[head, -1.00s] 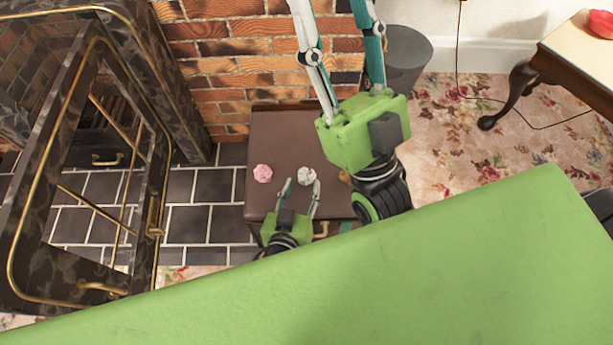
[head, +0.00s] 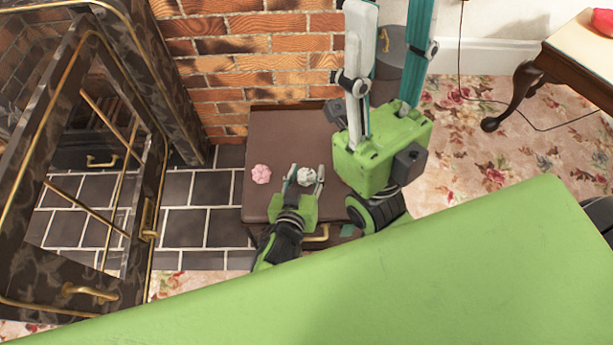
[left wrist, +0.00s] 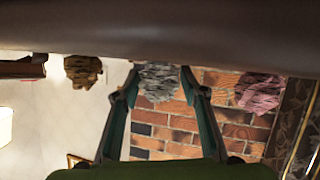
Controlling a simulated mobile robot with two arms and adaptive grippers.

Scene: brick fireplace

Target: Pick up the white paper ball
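The white paper ball (head: 305,176) lies on the brown cabinet top (head: 288,128). My left gripper (head: 304,182) is open, with one finger on each side of the ball in the head view. In the left wrist view, which is upside down, the ball (left wrist: 158,76) appears between the two fingertips (left wrist: 160,82). I cannot tell whether the fingers touch it.
A pink crumpled ball (head: 261,174) lies left of the white one, and it also shows in the left wrist view (left wrist: 260,92). A brown crumpled ball (left wrist: 82,71) is on the other side. A brick wall (head: 255,60) stands behind; a fireplace door (head: 150,205) stands left.

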